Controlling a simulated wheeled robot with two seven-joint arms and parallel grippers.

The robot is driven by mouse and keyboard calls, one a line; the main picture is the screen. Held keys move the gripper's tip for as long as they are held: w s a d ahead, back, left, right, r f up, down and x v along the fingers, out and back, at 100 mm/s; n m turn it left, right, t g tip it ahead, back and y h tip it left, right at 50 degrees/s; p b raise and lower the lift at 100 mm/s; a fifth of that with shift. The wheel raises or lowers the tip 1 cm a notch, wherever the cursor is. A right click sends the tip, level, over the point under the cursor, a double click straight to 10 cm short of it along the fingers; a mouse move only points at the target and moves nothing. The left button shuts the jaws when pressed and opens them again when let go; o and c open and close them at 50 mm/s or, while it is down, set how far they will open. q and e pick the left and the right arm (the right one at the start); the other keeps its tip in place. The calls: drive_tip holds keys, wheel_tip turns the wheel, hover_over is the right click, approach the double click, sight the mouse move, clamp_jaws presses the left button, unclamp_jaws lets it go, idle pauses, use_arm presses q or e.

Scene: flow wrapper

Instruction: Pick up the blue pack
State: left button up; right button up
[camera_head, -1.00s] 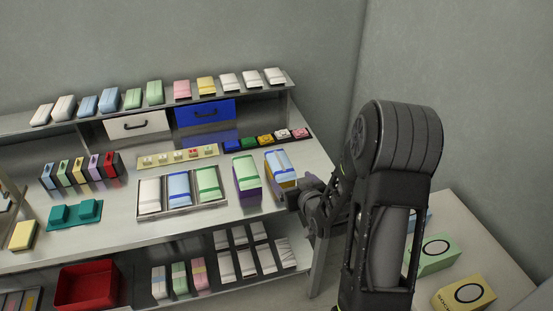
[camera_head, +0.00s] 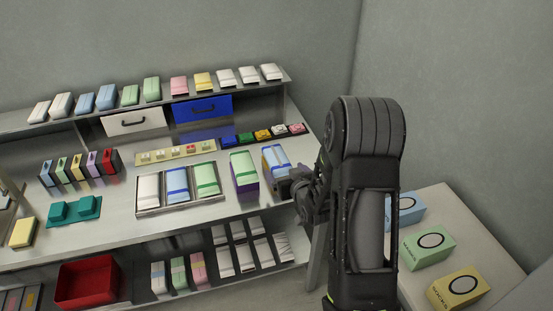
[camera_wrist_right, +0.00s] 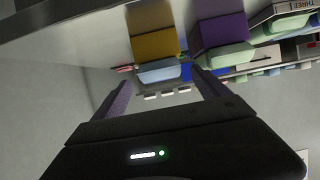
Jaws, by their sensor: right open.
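A blue pack (camera_head: 275,154) with a pale band lies on top of a yellow-brown box at the right end of the bench. It also shows in the right wrist view (camera_wrist_right: 160,73), where the picture is upside down and the pack hangs below the yellow box (camera_wrist_right: 153,42). My right gripper (camera_head: 286,187) is at the right front side of that box, close to it. Its two fingers (camera_wrist_right: 160,84) are spread, with the pack seen between and beyond them; nothing is held. Other blue packs lie in the tray (camera_head: 178,183) and on the back shelf (camera_head: 107,97). My left gripper is not in view.
A purple box with a green pack (camera_head: 243,162) stands just left of the blue pack's box. A metal tray (camera_head: 180,209) holds three packs further left. Small coloured blocks (camera_head: 262,134) line up behind.

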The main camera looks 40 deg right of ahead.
sight(282, 169)
drive_tip(key=p+x, duration=0.1)
drive_tip(key=x, duration=0.3)
drive_tip(key=shift+w, duration=0.1)
drive_tip(key=shift+c, duration=0.5)
drive_tip(key=c, duration=1.4)
